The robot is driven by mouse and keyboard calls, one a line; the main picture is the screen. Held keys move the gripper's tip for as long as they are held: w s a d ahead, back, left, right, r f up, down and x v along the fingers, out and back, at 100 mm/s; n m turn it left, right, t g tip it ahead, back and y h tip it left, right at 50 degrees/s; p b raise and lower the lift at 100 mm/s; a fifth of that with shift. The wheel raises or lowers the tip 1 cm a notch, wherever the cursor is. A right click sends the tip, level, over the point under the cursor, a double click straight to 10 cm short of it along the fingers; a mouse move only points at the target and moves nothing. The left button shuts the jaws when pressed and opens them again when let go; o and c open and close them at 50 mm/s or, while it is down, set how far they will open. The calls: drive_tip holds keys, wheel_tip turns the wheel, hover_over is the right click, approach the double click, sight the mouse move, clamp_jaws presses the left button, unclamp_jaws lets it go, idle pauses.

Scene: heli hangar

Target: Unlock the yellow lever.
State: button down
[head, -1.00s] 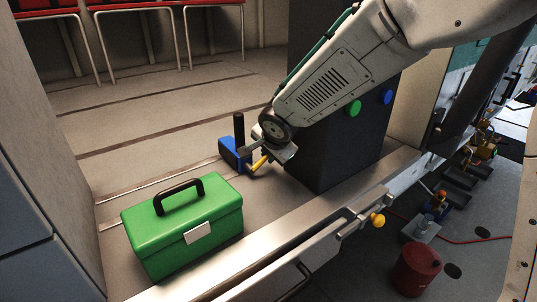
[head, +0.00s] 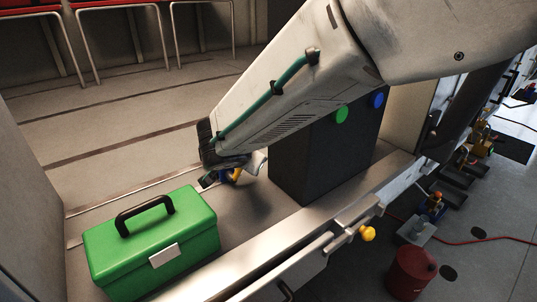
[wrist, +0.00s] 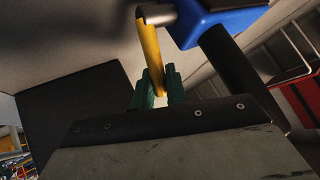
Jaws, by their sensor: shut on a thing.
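The yellow lever (wrist: 152,52) is attached to a blue housing (wrist: 218,20) with a black handle (wrist: 238,70). In the wrist view my gripper (wrist: 157,86) has its green fingers on both sides of the lever's free end and is shut on it. In the head view my gripper (head: 226,177) is low over the floor, beside the dark box. My arm hides most of the blue housing and the black handle in that view.
A green toolbox (head: 150,248) stands at the front left. A tall dark box (head: 300,170) with a green and a blue knob stands right of my gripper. A metal sill (head: 285,250) runs along the front. Red seats (head: 120,2) are at the back.

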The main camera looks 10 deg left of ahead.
drive_tip(key=c, duration=1.4)
unclamp_jaws()
drive_tip(key=shift+c, duration=0.2)
drive_tip(key=v, duration=0.7)
drive_tip(key=shift+s+r, duration=0.25)
drive_tip(key=shift+s, duration=0.05)
